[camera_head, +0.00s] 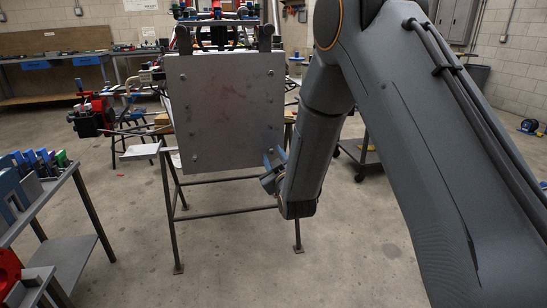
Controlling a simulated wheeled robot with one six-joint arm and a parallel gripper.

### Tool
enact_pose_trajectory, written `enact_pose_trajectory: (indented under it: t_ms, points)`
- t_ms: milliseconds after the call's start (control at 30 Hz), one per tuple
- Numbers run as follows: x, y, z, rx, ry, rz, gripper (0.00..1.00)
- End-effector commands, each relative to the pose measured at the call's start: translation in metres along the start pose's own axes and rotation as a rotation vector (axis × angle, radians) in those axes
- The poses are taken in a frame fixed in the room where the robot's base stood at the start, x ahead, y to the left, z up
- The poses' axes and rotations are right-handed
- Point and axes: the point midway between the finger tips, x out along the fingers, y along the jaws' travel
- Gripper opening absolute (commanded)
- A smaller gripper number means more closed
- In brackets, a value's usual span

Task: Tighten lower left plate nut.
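The square grey metal plate (225,105) stands upright, held on a dark tube stand. Small nuts or bolt heads show along its edges. A small nut (194,157) sits near its lower left corner; its tightness cannot be seen. My gripper (272,165) is at the end of my arm by the plate's lower right corner, away from the lower left nut. It looks small and is partly hidden by my wrist, so its fingers and any tool in it cannot be made out.
A metal cart (70,235) with blue, green and purple items stands at the left front. A workbench (60,65) runs along the back left wall. A dark cart (362,150) is behind my arm. The concrete floor (220,260) in front of the stand is clear.

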Motion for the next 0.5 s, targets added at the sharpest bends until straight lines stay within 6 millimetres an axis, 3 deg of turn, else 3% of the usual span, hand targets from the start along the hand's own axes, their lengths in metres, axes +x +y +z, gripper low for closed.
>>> enact_pose_trajectory:
  t_ms: [333,500]
  points:
    - [0.0043,0.0001,-0.0001,0.000,0.000,0.000,0.31]
    - [0.0042,0.0000,0.0000,0.000,0.000,0.000,0.02]
